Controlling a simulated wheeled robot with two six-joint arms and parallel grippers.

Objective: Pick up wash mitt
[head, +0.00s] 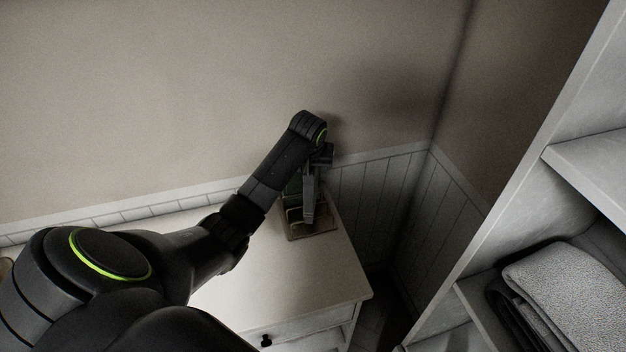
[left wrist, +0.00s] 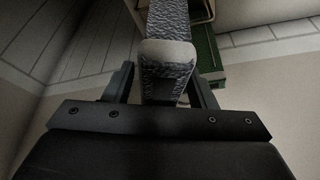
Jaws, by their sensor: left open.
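The wash mitt (left wrist: 167,55), grey and textured with a paler smooth end, shows in the left wrist view between the two fingers of my left gripper (left wrist: 163,88). The fingers are open, one on each side of it, and I cannot tell whether either touches it. In the head view my left gripper (head: 309,212) points down over a small brown stand (head: 322,233) near the back right of the white cabinet top. My own arm hides most of the stand and I cannot make out the mitt there. My right gripper is not in view.
A green object (left wrist: 207,52) sits close beside the mitt, with a thin metal rail next to it. The white cabinet (head: 335,275) has bare top around the stand. Walls close in behind. White shelves (head: 590,170) with folded towels (head: 570,290) stand at the right.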

